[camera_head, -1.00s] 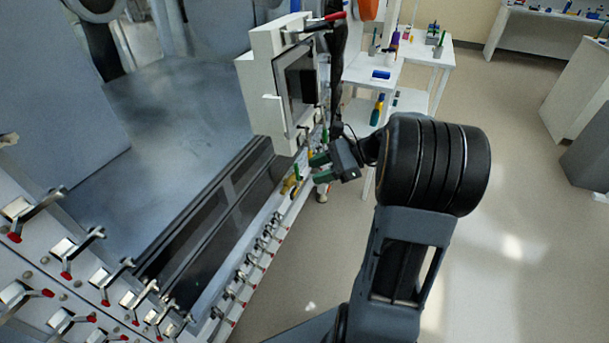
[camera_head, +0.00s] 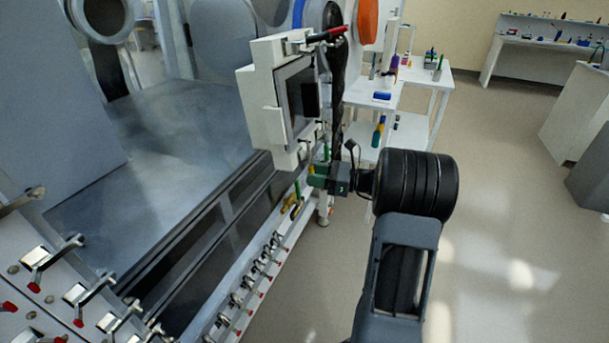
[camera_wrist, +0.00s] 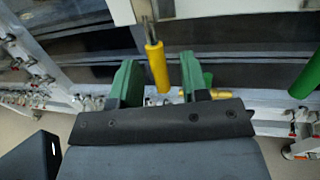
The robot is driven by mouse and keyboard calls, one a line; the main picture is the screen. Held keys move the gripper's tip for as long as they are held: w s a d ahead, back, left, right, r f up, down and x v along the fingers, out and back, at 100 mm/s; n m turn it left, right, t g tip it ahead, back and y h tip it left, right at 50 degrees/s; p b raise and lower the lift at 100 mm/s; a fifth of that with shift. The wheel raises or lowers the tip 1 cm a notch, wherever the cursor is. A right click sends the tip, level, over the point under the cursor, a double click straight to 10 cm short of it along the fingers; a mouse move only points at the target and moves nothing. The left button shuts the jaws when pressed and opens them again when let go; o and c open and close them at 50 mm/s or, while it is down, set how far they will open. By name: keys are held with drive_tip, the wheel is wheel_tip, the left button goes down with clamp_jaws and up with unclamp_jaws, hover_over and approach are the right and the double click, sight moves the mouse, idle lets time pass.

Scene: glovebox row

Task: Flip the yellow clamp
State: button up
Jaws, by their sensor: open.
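The yellow clamp's handle (camera_wrist: 157,68) hangs from a metal rod on the front of the glovebox, slightly tilted in the wrist view. My gripper (camera_wrist: 160,72) is open, with one green finger on each side of the handle in that view. I cannot tell whether the handle is fully between the fingers in depth; no contact shows. In the head view my gripper (camera_head: 318,176) is beside the lower edge of the white framed panel. A small yellow part (camera_head: 289,201) shows left of it there, but I cannot tell whether it is the same clamp.
A green handle (camera_wrist: 306,77) stands to the right in the wrist view. Another yellow piece (camera_wrist: 206,93) lies low behind the right finger. The white framed panel (camera_head: 262,92) is close above my gripper. Red-tipped clamps (camera_head: 80,296) line the glovebox edge. Open floor (camera_head: 500,200) lies right.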

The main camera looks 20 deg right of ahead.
drive_tip(key=shift+x, duration=1.6)
clamp_jaws()
